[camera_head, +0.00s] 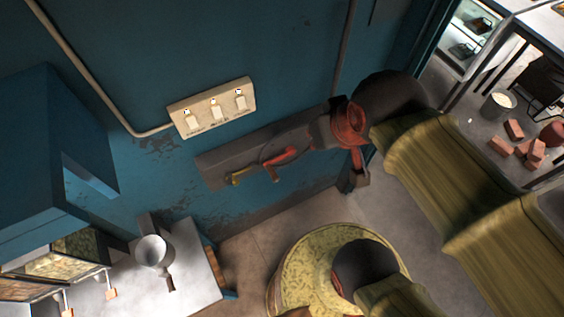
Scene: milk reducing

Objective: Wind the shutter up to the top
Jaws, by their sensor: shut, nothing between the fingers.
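My arm, in olive sleeves with dark joints, reaches from the right to the blue wall. My gripper (274,169), with red links, is at its end in front of a long dark grey housing (218,166) on the wall. It looks shut and empty. A small brass-yellow bar (239,178), perhaps a crank handle, lies just left of the fingertips. I cannot tell whether they touch. My arm and gripper hide the housing's right part. I cannot make out the shutter for certain.
A cream panel with several switches (213,107) is on the wall above the housing. A blue cabinet (60,140) projects at left, over a metal counter (190,265) with a funnel-like cup (153,251). Bricks (515,130) and a bucket (499,104) are at far right.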

